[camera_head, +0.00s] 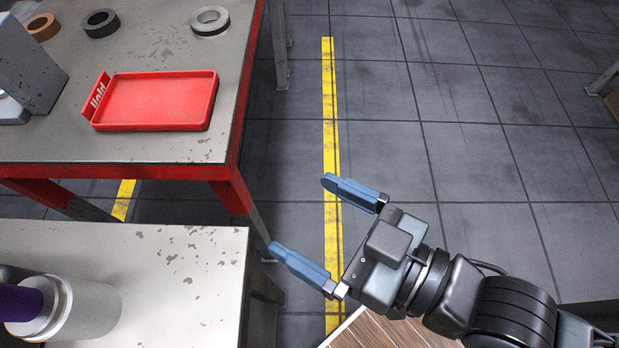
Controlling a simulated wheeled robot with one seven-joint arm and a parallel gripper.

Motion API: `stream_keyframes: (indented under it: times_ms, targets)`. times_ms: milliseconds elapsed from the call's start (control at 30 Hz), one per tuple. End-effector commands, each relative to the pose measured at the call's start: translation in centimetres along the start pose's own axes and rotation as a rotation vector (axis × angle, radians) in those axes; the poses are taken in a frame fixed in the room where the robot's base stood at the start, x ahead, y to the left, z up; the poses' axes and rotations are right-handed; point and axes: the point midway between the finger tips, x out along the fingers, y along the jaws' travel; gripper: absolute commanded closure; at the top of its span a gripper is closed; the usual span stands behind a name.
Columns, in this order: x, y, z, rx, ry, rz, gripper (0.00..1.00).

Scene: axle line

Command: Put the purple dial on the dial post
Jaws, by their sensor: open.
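My gripper (299,214) is open and empty, its two blue fingers spread apart. It is over the floor, to the right of both tables. A purple cylindrical piece (18,306) shows at the lower left, cut by the picture's left edge. It appears on top of a wide white cylinder (97,306) with a grey ring, on the near light table. I cannot tell whether this purple piece is the dial. I cannot make out the dial post for certain. My gripper is well apart from these things.
A shallow, empty red tray (160,126) marked "Hold" lies on the far red-framed table (200,150). Several tape rolls, one of them silver (209,21), lie behind it. A grey block (28,65) stands left. The near table's right part (190,290) is bare.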

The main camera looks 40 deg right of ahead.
Motion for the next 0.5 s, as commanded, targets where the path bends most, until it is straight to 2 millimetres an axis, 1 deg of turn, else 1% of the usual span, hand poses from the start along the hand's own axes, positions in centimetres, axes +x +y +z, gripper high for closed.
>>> stream_keyframes:
  times_ms: [33, 67, 100, 200, 300, 400, 500]
  targets:
    - [-2.0, 1.5, 1.1, 0.002, -0.025, 0.055, 0.0]
    - [-3.1, 2.3, 1.6, 0.001, -0.032, 0.084, 0.0]
    - [-4.6, 3.3, 2.1, 0.0, -0.042, 0.12, 0.0]
    - [-8.0, 5.0, 3.0, -0.005, -0.062, 0.195, 0.0]
    - [-10.8, 6.0, 3.4, -0.012, -0.077, 0.246, 0.0]
    - [-12.7, 6.5, 3.5, -0.017, -0.087, 0.276, 0.0]
    - [-13.6, 6.7, 3.5, -0.021, -0.09, 0.289, 0.0]
